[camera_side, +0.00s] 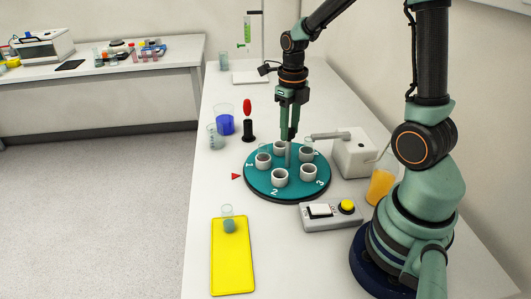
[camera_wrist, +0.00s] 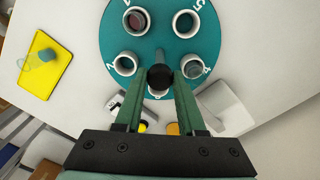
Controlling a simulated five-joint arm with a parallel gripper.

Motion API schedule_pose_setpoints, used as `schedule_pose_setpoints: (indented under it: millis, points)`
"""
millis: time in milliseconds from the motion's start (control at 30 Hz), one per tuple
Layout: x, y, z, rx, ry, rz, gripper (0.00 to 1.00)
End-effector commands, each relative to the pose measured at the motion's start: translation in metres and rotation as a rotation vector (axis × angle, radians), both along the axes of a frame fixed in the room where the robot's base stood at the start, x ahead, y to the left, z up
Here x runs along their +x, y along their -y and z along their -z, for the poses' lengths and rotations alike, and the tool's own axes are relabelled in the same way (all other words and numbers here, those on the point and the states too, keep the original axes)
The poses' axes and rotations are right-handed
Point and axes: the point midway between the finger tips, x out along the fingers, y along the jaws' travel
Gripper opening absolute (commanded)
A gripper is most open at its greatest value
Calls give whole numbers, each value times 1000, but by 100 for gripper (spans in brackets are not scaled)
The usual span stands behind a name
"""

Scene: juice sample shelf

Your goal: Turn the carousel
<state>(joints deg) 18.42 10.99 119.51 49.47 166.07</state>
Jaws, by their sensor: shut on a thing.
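The carousel (camera_side: 256,186) is a round teal disc with numbered places and several white cups near its rim. A grey post (camera_side: 288,156) rises from its middle; its dark round top (camera_wrist: 160,77) shows between the fingers in the wrist view. My gripper (camera_side: 289,138) points down and is shut on this post; it also shows in the wrist view (camera_wrist: 159,90). The red pointer (camera_side: 236,176) lies on the table at the left of the disc, beside number 1. The cup near 1 (camera_wrist: 136,20) holds something dark red. My fingers hide part of the far cups.
A white device (camera_side: 355,153) reaches an arm over the disc's right edge. A box with a yellow button (camera_side: 347,206) and a glass of orange juice (camera_side: 381,187) stand close by. Beakers and a red-topped stand (camera_side: 248,127) are behind left. A yellow tray (camera_side: 232,270) lies in front.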

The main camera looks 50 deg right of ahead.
Motion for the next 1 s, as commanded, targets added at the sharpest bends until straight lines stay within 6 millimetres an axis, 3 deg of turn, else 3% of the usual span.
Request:
schedule_pose_setpoints:
  millis: [267, 300, 367, 767, 1000]
  points:
    - [0, 1, -3, 0, 1, 2, 0]
    - [0, 1, -2, 0, 1, 2, 46]
    - [0, 1, -2, 0, 2, 2, 69]
    - [1, 0, -5, -1, 2, 0, 69]
    - [1, 1, -43, -3, 7, 0, 69]
